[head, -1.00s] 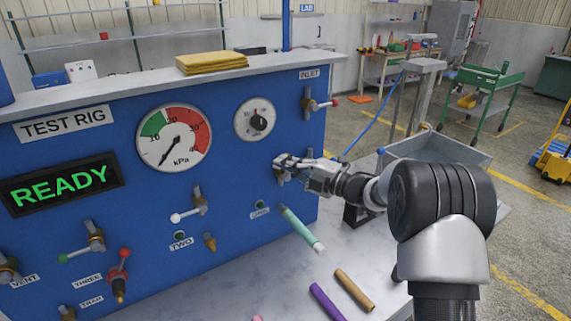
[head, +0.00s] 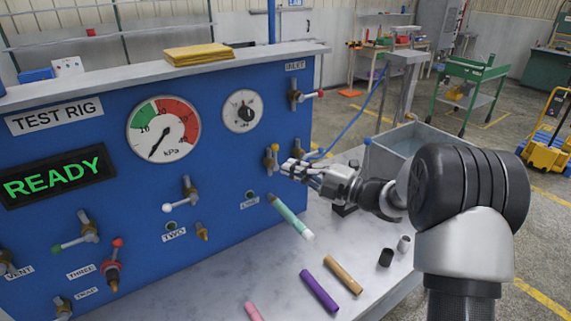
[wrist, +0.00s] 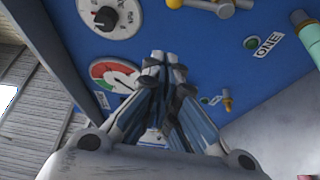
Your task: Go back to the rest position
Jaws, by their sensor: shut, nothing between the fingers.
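My gripper (head: 292,167) is in front of the blue test rig panel (head: 225,160), just right of a yellow-handled valve (head: 271,157). In the wrist view its fingers (wrist: 163,65) are closed together with nothing between them. Part of the yellow handle (wrist: 174,3) shows at the top of that view. A teal hose (head: 291,217) slants down from beside the ONE label, below my gripper. It shows at the right edge of the wrist view (wrist: 307,35). From the head view I cannot tell the exact gap between fingertips and valve.
Purple (head: 319,291) and tan (head: 344,275) hose pieces lie on the bench top (head: 240,282). A dark cap (head: 386,257) and a grey one (head: 404,243) lie near my arm. A grey tray (head: 400,143) stands behind. A blue hose (head: 355,125) runs at the back.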

